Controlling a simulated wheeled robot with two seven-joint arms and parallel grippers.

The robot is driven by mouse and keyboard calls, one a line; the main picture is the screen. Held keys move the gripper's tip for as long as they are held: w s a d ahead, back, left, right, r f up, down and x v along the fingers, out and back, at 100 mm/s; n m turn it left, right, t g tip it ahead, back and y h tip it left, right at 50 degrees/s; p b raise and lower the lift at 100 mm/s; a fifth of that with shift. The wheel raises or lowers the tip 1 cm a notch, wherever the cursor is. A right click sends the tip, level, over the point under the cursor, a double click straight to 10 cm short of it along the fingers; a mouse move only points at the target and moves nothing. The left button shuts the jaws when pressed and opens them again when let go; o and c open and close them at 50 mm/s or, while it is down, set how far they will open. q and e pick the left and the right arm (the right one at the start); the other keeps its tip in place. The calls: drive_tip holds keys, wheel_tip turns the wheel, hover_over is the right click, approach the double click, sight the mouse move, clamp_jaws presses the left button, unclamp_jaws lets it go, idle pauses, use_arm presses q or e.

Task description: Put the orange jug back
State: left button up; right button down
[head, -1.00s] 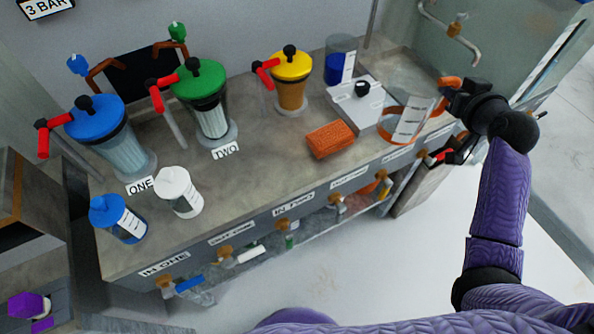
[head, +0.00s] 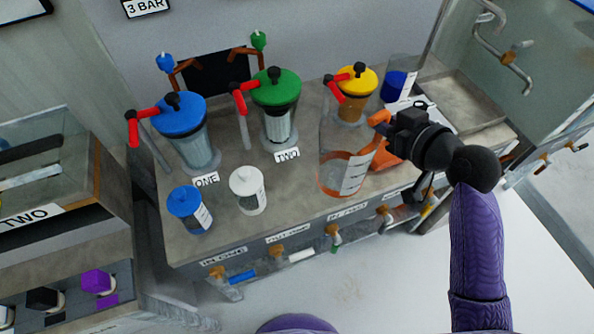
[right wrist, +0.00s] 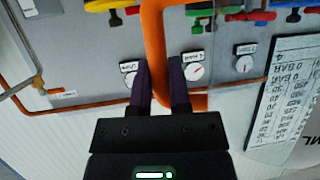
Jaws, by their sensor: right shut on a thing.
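The orange jug (head: 333,178) is a clear jug with an orange band near its base, an orange handle and a white scale label. In the head view it is held upright in front of the yellow-lidded pump, over the front part of the bench; I cannot tell whether its base touches the bench. My right gripper (head: 390,126) is shut on its handle. In the right wrist view the orange handle (right wrist: 154,40) passes between the fingers, and the white scale label (right wrist: 285,95) shows at the right. My left gripper is not in view.
Blue-lidded (head: 180,115), green-lidded (head: 277,90) and yellow-lidded (head: 357,80) pumps stand along the back. A blue-capped jar (head: 190,210) and a white-capped jar (head: 248,190) stand at the front left. Labelled taps line the bench front.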

drive_tip(key=w+a+f+m+t+h+p, duration=0.1)
drive_tip(key=w+a+m+h+p, duration=0.15)
drive_tip(key=w, duration=0.25)
drive_tip(key=shift+m+h, duration=0.35)
drive_tip(key=shift+h, duration=0.1)
drive_tip(key=f+b, duration=0.1)
drive_tip(key=f, duration=0.2)
drive_tip(key=f+b, duration=0.2)
drive_tip(key=f, duration=0.2)
drive_tip(key=f+b, duration=0.1)
drive_tip(key=f, duration=0.3)
drive_tip(key=shift+w+d, duration=0.4)
drive_tip(key=shift+r, duration=0.15)
drive_tip(key=c, duration=0.6)
unclamp_jaws()
